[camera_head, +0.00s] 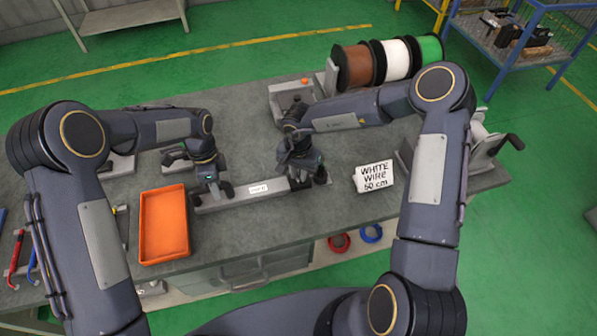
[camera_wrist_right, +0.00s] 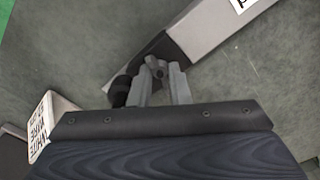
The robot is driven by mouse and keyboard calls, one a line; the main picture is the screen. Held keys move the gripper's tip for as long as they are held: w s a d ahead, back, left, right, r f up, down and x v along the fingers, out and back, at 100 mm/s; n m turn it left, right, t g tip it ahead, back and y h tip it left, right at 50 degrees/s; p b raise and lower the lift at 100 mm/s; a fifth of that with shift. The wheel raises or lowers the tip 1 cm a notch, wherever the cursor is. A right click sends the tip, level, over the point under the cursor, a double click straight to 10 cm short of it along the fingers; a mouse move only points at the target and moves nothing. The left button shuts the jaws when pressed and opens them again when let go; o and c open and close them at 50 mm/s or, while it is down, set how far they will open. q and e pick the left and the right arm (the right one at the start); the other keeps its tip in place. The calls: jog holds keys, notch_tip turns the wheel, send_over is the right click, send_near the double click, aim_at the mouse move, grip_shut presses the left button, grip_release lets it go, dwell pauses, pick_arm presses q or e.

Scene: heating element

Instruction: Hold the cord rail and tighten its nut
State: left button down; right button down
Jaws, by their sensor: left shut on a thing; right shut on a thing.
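The cord rail (camera_head: 240,198) is a long grey bar with a white label, lying on the bench in front of me. My left gripper (camera_head: 213,194) is shut on the rail near its left end; its fingertips are partly hidden by the hand. My right gripper (camera_head: 298,182) is at the rail's dark right end. In the right wrist view the rail (camera_wrist_right: 205,25) runs to the upper right, and my right gripper (camera_wrist_right: 157,75) is shut on the small grey nut (camera_wrist_right: 156,66) at the dark end. A black knob (camera_wrist_right: 121,92) is beside the fingers.
An orange tray (camera_head: 164,225) stands left of the rail. A "WHITE WIRE 50 cm" sign (camera_head: 374,177) stands to the right. Brown, white and green spools (camera_head: 396,60) are at the back right. Hand tools (camera_head: 17,258) lie at the left. The bench front by the rail is clear.

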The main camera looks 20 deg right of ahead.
jog(key=m, duration=0.4)
jog(key=shift+m, duration=0.3)
jog(key=m, duration=0.3)
jog(key=shift+m, duration=0.3)
jog(key=m, duration=1.9)
jog(key=shift+m, duration=2.1)
